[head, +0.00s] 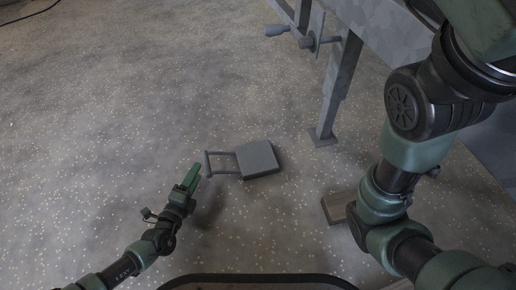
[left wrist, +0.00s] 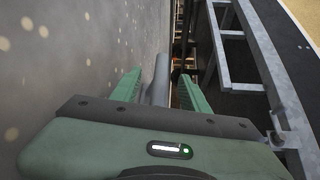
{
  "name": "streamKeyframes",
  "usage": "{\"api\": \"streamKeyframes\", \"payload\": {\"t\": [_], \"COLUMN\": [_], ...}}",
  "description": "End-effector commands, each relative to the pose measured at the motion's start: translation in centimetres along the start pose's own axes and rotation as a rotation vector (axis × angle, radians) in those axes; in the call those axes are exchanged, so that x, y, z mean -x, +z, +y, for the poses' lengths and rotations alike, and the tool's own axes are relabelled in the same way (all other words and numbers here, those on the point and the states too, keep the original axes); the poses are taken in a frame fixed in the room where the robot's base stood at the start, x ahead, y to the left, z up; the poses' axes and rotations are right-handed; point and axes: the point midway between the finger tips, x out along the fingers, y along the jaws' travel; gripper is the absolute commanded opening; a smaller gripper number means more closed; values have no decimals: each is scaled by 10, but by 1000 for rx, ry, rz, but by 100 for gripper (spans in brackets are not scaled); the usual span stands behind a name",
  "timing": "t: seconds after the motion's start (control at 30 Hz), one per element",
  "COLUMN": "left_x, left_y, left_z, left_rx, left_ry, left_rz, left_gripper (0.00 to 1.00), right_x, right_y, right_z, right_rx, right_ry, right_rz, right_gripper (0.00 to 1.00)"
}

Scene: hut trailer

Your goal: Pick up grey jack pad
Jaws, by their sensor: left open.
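The grey jack pad (head: 259,159) lies flat on the speckled floor, a square block with a thin handle frame (head: 222,164) on its left side. The frame ends in a round grip bar (head: 207,164). My left gripper (head: 193,174) is just left of the grip bar, its fingers pointing up toward it. In the left wrist view the left gripper (left wrist: 160,76) is open, and a grey bar (left wrist: 159,90), which looks like the grip bar, shows between the green fingers. I cannot tell whether they touch it. My right gripper is out of view.
A grey metal trailer leg (head: 340,85) with a foot plate stands right of and beyond the pad, with a crank handle (head: 277,30) near its top. A wooden block (head: 337,206) lies at lower right beside my right arm. The floor left of the pad is clear.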

Motion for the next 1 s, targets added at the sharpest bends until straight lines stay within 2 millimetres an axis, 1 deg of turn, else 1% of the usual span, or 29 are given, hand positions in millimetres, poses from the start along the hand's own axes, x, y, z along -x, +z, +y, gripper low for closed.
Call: {"api": "streamKeyframes", "payload": {"t": [0.07, 0.27, 0.37, 0.5, 0.6, 0.7, 0.9, 0.93, 0.97, 1.0], "left_x": [-4, -27, -39, -61, -73, -77, -77, -77, -77, -77], "left_y": [0, -1, -3, -5, -4, -5, -4, -4, -4, -4], "left_z": [3, 3, 3, 3, 1, 0, -2, -2, -2, -2], "left_rx": [-3, -1, 1, 0, -1, 0, -1, -1, -1, -1], "left_ry": [1, -2, -2, -1, -1, 0, 1, 1, 1, 1], "left_rz": [0, -1, -1, -2, -1, 0, 0, 0, 0, 0], "left_gripper": [45, 45, 45, 45, 45, 45, 45, 40, 31, 20], "right_x": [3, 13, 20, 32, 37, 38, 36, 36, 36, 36], "right_y": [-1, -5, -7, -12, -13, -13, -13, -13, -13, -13], "right_z": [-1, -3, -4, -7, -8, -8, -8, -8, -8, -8], "right_rx": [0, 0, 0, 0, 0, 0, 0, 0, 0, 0], "right_ry": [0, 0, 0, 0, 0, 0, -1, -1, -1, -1], "right_rz": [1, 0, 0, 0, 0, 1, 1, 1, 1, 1], "right_gripper": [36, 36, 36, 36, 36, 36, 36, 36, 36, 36]}}
